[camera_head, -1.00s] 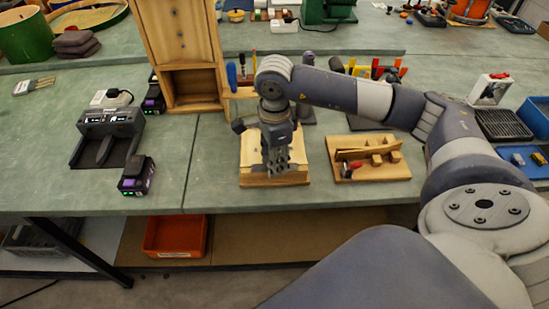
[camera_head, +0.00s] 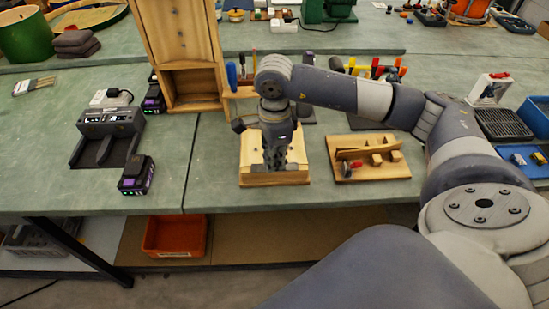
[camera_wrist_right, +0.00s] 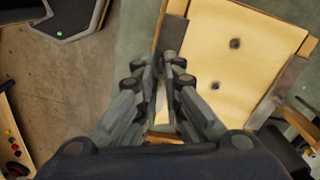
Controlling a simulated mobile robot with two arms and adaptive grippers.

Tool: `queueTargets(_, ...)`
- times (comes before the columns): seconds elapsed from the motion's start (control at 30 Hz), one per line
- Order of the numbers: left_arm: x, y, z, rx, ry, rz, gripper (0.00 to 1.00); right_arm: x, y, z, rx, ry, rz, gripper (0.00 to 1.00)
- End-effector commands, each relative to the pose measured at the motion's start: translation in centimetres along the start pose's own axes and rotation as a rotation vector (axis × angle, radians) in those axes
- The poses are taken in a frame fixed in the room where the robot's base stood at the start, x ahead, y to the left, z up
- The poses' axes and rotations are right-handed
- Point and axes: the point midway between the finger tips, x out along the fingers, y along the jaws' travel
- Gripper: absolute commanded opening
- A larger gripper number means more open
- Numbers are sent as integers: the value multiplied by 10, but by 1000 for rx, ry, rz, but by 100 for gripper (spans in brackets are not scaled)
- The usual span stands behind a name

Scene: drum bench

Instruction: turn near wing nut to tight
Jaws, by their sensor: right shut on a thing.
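My right gripper (camera_head: 275,160) points down over the near part of a small wooden block or board (camera_head: 250,178) on the bench. In the right wrist view the two fingers (camera_wrist_right: 170,62) are close together at the edge of the pale wooden board (camera_wrist_right: 225,60), which has dark round spots. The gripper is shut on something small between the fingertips. The near wing nut itself is hidden by the fingers in both views. My left gripper is not in view.
A wooden tray with wooden pieces (camera_head: 370,158) lies just right of the gripper. A tall wooden cabinet (camera_head: 180,50) stands behind. A charger (camera_head: 108,130) and a battery (camera_head: 137,176) sit to the left, with bare green bench between.

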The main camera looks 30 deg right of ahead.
Motion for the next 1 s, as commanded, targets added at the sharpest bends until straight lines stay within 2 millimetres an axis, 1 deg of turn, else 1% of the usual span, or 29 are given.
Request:
queueTargets(0.47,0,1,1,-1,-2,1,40,-1,-1,0,1,-1,-3,0)
queueTargets(0.5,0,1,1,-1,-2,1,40,-1,-1,0,1,-1,-3,13)
queueTargets(0.57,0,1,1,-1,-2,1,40,-1,-1,0,1,-1,-3,26)
queueTargets(0.6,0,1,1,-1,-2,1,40,-1,-1,0,1,-1,-2,31)
queueTargets(0.9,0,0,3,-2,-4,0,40,-1,0,0,0,0,-1,31)
queueTargets(1.0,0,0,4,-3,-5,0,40,-6,-1,0,0,-1,-2,31)
